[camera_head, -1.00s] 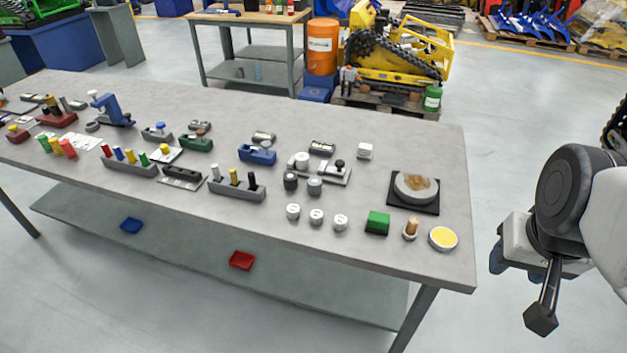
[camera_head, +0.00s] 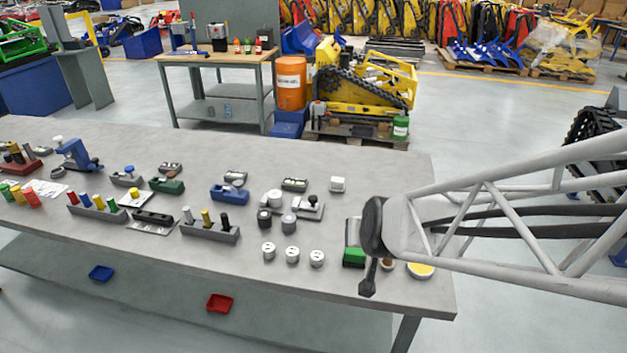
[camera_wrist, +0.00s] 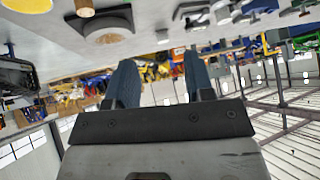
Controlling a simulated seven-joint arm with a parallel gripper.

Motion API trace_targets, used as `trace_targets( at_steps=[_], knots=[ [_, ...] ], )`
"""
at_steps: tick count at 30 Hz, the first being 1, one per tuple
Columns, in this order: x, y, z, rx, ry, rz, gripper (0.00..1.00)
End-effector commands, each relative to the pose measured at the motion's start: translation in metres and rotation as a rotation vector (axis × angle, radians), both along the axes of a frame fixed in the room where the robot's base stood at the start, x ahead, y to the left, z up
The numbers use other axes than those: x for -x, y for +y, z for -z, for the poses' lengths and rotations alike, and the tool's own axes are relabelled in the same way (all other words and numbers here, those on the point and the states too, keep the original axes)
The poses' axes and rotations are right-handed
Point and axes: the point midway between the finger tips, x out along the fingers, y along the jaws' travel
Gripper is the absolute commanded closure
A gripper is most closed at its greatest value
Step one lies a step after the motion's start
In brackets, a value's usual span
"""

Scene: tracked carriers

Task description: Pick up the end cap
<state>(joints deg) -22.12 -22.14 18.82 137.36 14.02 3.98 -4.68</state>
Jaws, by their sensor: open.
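Three small round whitish caps stand in a row near the table's front edge in the head view: a left one (camera_head: 268,250), a middle one (camera_head: 292,255) and a right one (camera_head: 317,258). Behind them are a dark round piece (camera_head: 264,218) and a grey one (camera_head: 288,223). No label shows which piece is the end cap.
A green block (camera_head: 354,257) and a yellow-topped disc (camera_head: 420,271) lie right of the caps, partly behind my arm. A peg rack (camera_head: 210,231) is to the left. The bare tabletop front edge is clear.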

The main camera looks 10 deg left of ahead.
Motion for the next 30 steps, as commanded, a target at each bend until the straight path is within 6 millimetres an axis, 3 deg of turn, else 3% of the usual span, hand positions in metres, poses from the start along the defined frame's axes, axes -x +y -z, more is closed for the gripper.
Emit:
trace_targets(
  at_steps=[3,14,24,30],
  knots=[
    [-0.009,0.030,0.016,-0.017,-0.053,-0.020,0.52],
    [-0.022,0.109,0.061,-0.056,-0.232,-0.056,0.52],
    [-0.011,0.173,0.106,-0.069,-0.409,-0.074,0.52],
    [0.001,0.198,0.127,-0.069,-0.498,-0.079,0.52]
  ],
)
